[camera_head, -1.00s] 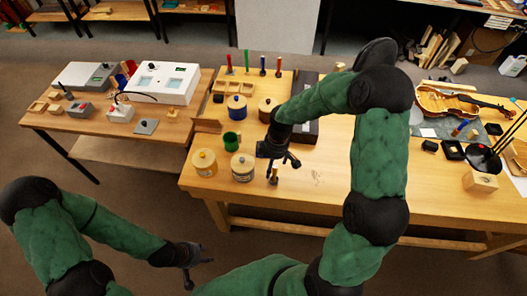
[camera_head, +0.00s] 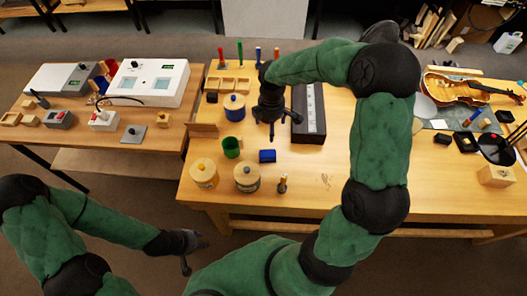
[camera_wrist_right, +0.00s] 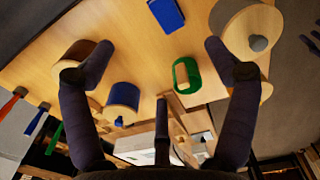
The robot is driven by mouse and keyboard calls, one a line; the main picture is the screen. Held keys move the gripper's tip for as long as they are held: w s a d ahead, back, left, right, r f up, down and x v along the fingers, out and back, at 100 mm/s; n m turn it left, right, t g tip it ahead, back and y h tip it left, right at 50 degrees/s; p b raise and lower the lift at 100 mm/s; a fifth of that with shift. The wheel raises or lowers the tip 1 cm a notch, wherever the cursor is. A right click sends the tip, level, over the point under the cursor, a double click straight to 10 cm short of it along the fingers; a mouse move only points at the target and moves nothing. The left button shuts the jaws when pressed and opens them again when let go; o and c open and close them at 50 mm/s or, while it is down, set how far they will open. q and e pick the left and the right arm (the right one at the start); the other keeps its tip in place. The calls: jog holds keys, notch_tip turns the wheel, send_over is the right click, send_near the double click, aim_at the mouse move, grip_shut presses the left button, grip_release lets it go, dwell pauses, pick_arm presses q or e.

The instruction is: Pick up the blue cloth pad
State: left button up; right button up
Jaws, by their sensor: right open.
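The blue cloth pad (camera_head: 267,156) lies on the bench, right of the green cup (camera_head: 231,147) and behind the pale lidded jar (camera_head: 246,176). It also shows at the top of the right wrist view (camera_wrist_right: 166,14). My right gripper (camera_head: 268,130) is over the bench just behind the pad, apart from it. In the right wrist view its fingers (camera_wrist_right: 158,55) are spread, with nothing between them. My left gripper (camera_head: 194,254) is low in front of the bench, its fingers apart and empty, far from the pad.
A yellow-lidded jar (camera_head: 204,173), a blue jar (camera_head: 234,108) and a small upright brush-like tool (camera_head: 283,184) stand around the pad. A long dark case (camera_head: 309,112) lies to its right. A violin (camera_head: 470,88) lies farther right. Bare bench lies in front of the case.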

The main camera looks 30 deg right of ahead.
jog(key=b, duration=0.5)
send_over(268, 152)
notch_tip(268, 152, down, 5)
jog(key=f+b, duration=0.1)
jog(key=f, duration=0.4)
jog(key=f+b, duration=0.1)
jog(key=f, duration=0.1)
jog(key=shift+w+d+f+b, duration=0.15)
jog(key=shift+w+d+b, duration=0.2)
jog(key=f, duration=0.1)
jog(key=f+b, duration=0.1)
jog(key=f, duration=0.1)
jog(key=f+b, duration=0.1)
jog(key=f, duration=0.1)
jog(key=shift+s+a, duration=0.25)
jog(key=shift+a, duration=0.1)
jog(key=c, duration=1.2)
